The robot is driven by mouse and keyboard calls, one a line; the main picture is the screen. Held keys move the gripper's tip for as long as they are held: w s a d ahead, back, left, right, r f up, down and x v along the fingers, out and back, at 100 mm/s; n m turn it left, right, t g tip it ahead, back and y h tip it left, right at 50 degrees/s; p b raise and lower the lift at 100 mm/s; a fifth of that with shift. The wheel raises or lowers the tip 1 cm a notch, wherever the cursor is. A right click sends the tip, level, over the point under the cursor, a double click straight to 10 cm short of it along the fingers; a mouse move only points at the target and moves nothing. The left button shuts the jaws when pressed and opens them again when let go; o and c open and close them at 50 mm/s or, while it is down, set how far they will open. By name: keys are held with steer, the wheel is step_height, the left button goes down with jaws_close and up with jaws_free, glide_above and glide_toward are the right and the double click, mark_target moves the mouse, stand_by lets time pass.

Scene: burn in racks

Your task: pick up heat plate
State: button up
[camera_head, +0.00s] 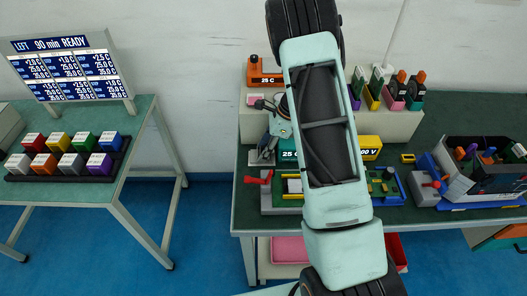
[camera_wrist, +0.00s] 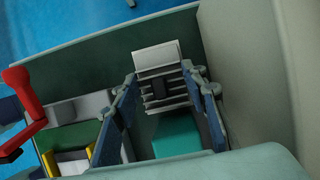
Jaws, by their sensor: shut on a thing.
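A grey finned metal block with a pale flat top, which I take to be the heat plate (camera_wrist: 157,55), sits between my fingertips in the wrist view. My gripper (camera_wrist: 159,88) has its two blue fingers on either side of the block and is shut on it. In the head view my gripper (camera_head: 268,138) is at the left end of the workbench, and the grey block (camera_head: 261,156) shows just below it. A teal unit (camera_head: 288,150) marked 25 C is right beside it, partly hidden by my arm. I cannot tell whether the block is clear of the bench.
A fixture with a red lever (camera_head: 258,178) is at the bench's front left. An orange 25 C unit (camera_head: 264,76) stands on the rear shelf. My arm hides the bench's middle. A side table (camera_head: 140,135) with a tray of coloured blocks (camera_head: 60,176) is at left.

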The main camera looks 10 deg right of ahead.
mark_target(263, 147)
step_height(263, 147, up, 17)
steer(key=shift+r+b, duration=0.15)
steer(key=shift+b, duration=0.25)
steer(key=shift+s, duration=0.1)
stand_by(0.4)
